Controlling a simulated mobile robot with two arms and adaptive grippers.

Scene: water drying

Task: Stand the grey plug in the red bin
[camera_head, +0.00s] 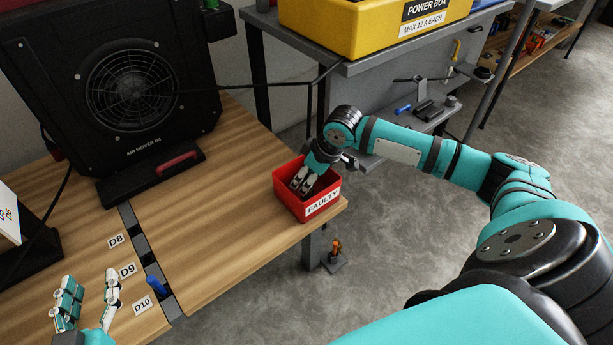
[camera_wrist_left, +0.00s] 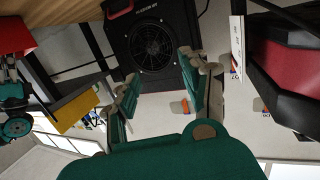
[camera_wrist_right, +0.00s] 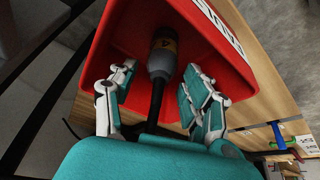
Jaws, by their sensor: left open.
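The red bin (camera_head: 291,201) labelled FAULTY stands at the right corner of the wooden table; its inside wall also fills much of the right wrist view (camera_wrist_right: 110,45). The grey plug (camera_wrist_right: 161,60), with a yellow warning mark and a black cable, is inside the bin, its cable end toward my wrist. Whether it stands freely or leans on a wall I cannot tell. My right gripper (camera_wrist_right: 160,88) reaches into the bin with its fingers spread apart on either side of the plug and cable. My left gripper (camera_head: 88,298) is open and empty over the table's near left part.
A black air mover (camera_head: 130,90) stands at the back left. A blue plug (camera_head: 156,286) sits in the dark channel beside labels D9 (camera_head: 128,270) and D10 (camera_head: 143,304). A yellow power box (camera_head: 350,30) is on the grey bench behind. The middle tabletop is clear.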

